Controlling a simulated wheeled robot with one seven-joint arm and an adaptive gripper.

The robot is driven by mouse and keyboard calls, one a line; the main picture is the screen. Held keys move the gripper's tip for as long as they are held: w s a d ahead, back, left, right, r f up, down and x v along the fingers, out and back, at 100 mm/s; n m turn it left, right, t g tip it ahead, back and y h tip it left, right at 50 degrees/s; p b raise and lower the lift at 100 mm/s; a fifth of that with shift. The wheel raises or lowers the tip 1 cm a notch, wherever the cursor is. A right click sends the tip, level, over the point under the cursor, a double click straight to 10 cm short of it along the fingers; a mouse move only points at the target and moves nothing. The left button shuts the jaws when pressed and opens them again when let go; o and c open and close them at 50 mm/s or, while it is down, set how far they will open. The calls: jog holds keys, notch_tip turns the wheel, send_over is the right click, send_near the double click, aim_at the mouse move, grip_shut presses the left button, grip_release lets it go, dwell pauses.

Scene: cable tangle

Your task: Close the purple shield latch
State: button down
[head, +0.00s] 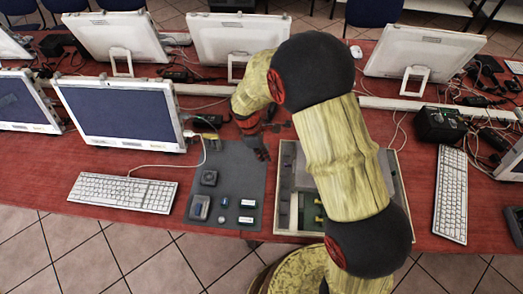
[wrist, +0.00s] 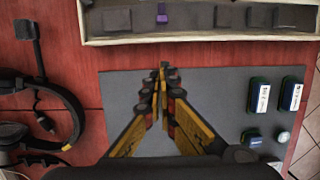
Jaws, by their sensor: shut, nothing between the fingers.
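The purple shield latch (wrist: 162,14) is a small upright purple piece near the inner wall of a pale-rimmed tray (wrist: 205,38), at the top of the wrist view. In the head view my arm covers much of the tray (head: 402,190), and I cannot make out the latch there. My gripper (wrist: 163,70) is shut and empty. Its fingertips are over the grey mat, just short of the tray's wall and apart from the latch. In the head view my gripper (head: 263,154) hangs over the mat beside the tray's left side.
The grey mat (head: 235,155) carries several small parts, including two white-labelled blocks (wrist: 290,95). Dark blocks (wrist: 117,20) stand in the tray beside the latch. A black headset (wrist: 75,115) lies left of the mat. Monitors (head: 118,112) and keyboards (head: 122,192) crowd the red table.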

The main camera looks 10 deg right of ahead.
aim_at(283, 165)
jog(key=shift+x, duration=1.1)
jog(key=d, duration=0.1)
jog(key=d+b, duration=0.1)
jog(key=d, duration=0.1)
jog(key=shift+s+d+r, duration=0.15)
jog(key=shift+s+d, duration=0.15)
jog(key=shift+s, duration=0.1)
jog(key=shift+s+d, duration=0.1)
jog(key=shift+d, duration=0.05)
jog(key=shift+s+d+r+p, duration=0.1)
jog(key=shift+s+d+p, duration=0.05)
jog(key=shift+d+p, duration=0.2)
jog(key=shift+s+d+r+p, duration=0.1)
jog(key=shift+d+p, duration=0.1)
jog(key=shift+d, duration=0.25)
jog(key=shift+s+d+f, duration=0.1)
jog(key=shift+d+f, duration=0.05)
jog(key=shift+f, duration=0.1)
